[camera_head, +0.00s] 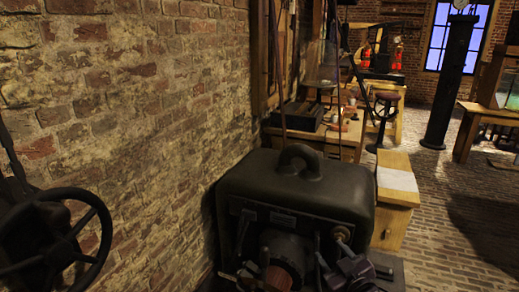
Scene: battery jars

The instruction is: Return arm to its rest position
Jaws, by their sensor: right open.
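My right gripper (345,270) appears low in the picture, a dark shape in front of the lower right part of a black machine. It is open, and I see nothing held between its fingers. Dark metal parts behind it make its outline hard to separate, and I cannot tell whether it touches the machine. The right arm behind the gripper is hard to make out. My left gripper is not in view.
The black machine (300,195) with a top handle fills the lower middle. A handwheel (88,240) stands at the left by the brick wall (130,110). A wooden cabinet (396,205) stands right of the machine. Brick floor (450,225) is open at the right.

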